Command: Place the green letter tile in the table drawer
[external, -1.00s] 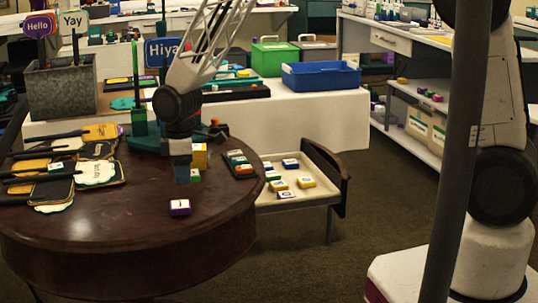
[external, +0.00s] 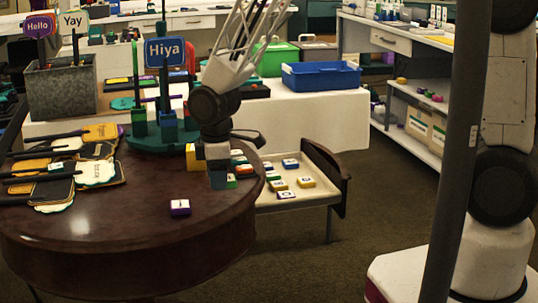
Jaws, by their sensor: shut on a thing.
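My gripper (external: 217,181) is over the right part of the round dark table, shut on the green letter tile (external: 231,181). Only a green and white edge of the tile shows beside the fingers. I cannot tell how far it is above the tabletop. The table drawer (external: 343,187) is pulled out to the right, and my gripper is left of it. Inside, on its pale floor, lie several letter tiles with yellow, blue and green sides.
A purple letter tile (external: 180,208) lies on the table (external: 120,235) near its front. A yellow block (external: 191,158) stands behind my gripper. Signs and paddles (external: 95,172) cover the table's left side.

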